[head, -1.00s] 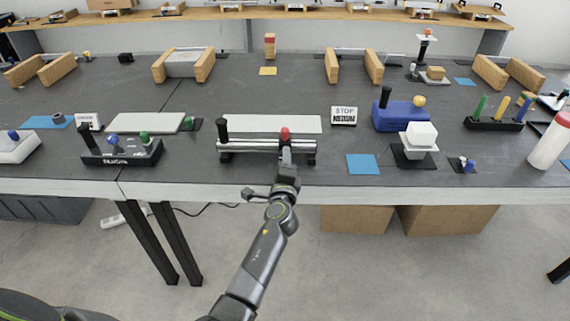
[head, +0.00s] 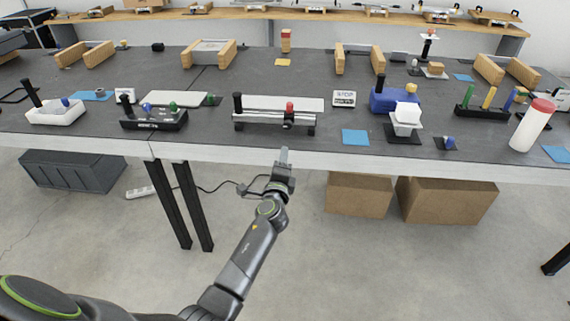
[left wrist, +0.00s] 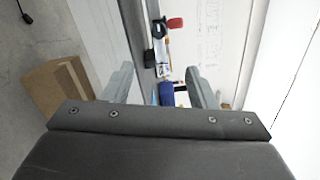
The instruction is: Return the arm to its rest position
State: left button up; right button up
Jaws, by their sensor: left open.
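My left arm reaches up from the bottom of the head view. Its gripper (head: 284,157) is in the air in front of the table's front edge, below the slider device with a red knob. In the left wrist view the two grey fingers (left wrist: 157,85) stand apart with nothing between them. The slider device (head: 262,121) sits on the table, apart from the gripper; its red knob also shows in the left wrist view (left wrist: 175,23). My right gripper is not in view.
The dark table (head: 330,62) holds a blue box (head: 396,101), a white-and-red bottle (head: 533,126) and several small devices. Cardboard boxes (head: 358,195) and a grey crate (head: 75,171) stand on the floor below. Table legs (head: 190,205) stand left of my arm.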

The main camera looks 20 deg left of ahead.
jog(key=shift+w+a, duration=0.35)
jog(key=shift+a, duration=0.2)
